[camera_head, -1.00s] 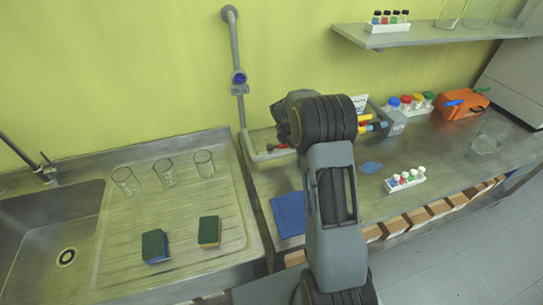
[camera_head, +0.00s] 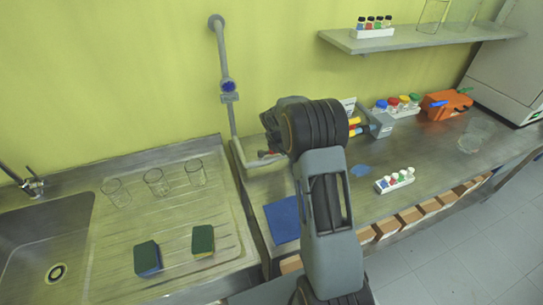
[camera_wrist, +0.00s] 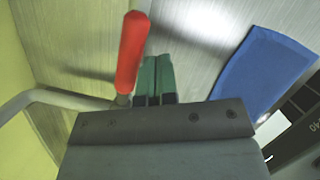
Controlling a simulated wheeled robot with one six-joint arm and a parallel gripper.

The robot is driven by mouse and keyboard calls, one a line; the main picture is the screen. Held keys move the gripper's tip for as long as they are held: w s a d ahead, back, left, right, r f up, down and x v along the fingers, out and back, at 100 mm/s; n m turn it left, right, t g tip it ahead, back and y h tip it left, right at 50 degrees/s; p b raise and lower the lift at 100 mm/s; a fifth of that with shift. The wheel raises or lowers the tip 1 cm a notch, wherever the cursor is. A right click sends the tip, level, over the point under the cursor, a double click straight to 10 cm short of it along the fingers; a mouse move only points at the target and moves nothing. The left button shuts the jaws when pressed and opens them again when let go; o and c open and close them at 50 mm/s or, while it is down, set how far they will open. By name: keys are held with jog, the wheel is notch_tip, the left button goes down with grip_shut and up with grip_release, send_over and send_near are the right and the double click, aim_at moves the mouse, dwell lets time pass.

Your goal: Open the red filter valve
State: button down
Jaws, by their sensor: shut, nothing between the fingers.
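The red valve handle (camera_wrist: 132,50) stands out large in the wrist view, on the end of a grey pipe (camera_wrist: 60,98). My gripper (camera_wrist: 157,62) has green fingers that lie side by side, shut and empty. They are just right of the red handle. I cannot tell whether they touch it. In the head view my wrist hides the fingers.
A blue mat (camera_head: 282,219) lies on the bench below the valve. A blue valve (camera_head: 229,87) sits higher on the pipe. A vial rack (camera_head: 395,180) and an orange box (camera_head: 446,105) are to the right. Sponges (camera_head: 203,240) and glasses (camera_head: 155,182) stand left by the sink.

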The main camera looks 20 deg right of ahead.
jog(key=s+r+b, duration=0.2)
jog(key=s+r, duration=0.3)
jog(key=r, duration=0.5)
jog(key=shift+s, duration=0.4)
